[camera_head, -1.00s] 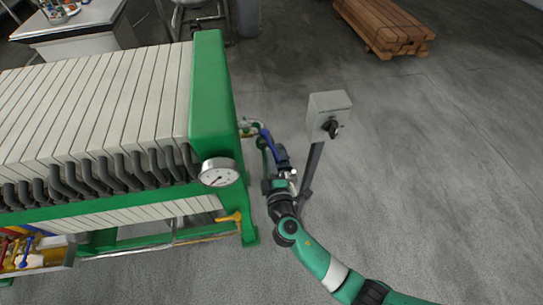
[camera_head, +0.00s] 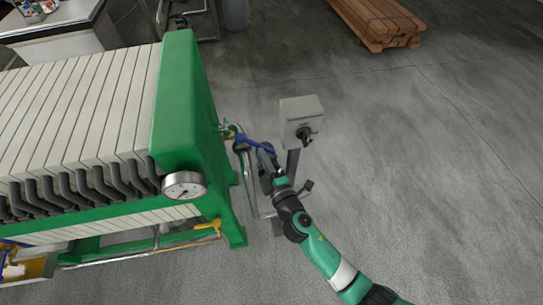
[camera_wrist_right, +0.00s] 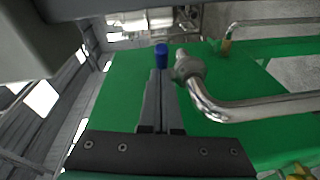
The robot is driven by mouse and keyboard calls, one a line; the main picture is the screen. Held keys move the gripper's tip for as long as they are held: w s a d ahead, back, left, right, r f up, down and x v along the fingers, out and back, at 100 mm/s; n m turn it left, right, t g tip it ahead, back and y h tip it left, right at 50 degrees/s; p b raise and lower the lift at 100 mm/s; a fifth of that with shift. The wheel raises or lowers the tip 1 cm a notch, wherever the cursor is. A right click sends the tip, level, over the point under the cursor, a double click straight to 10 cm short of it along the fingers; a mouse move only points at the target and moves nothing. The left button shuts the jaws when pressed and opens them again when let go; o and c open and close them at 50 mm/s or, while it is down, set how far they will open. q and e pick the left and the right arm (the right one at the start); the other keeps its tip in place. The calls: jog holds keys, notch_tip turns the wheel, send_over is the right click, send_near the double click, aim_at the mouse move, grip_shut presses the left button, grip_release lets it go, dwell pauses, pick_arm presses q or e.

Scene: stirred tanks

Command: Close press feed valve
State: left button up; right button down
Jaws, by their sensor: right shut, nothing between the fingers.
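The press feed valve shows its blue lever (camera_head: 256,144) in the head view, on the pipe at the right end of the green press frame. The lever runs from the pipe toward the right, up to my right gripper (camera_head: 264,154). In the right wrist view my right gripper (camera_wrist_right: 161,72) is shut with its fingers together and nothing between them. The lever's blue end (camera_wrist_right: 161,49) shows just beyond the fingertips. Whether they touch it I cannot tell. My left gripper is not in view.
A grey control box (camera_head: 301,120) on a post stands close to the right of my gripper. The filter press (camera_head: 186,105) with a pressure gauge (camera_head: 184,186) fills the left. A bent metal pipe (camera_wrist_right: 235,108) runs beside my fingers.

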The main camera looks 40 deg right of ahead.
jog(key=shift+w+d, duration=0.15)
jog(key=shift+d, duration=0.5)
jog(key=shift+w+d, duration=0.15)
jog(key=shift+d, duration=0.45)
jog(key=shift+w+d, duration=0.4)
jog(key=shift+d, duration=0.25)
jog(key=shift+w+d, duration=0.4)
jog(key=shift+d, duration=0.25)
jog(key=p+v, duration=0.2)
jog(key=v, duration=0.9)
jog(key=shift+s+a, duration=0.15)
jog(key=shift+s, duration=0.15)
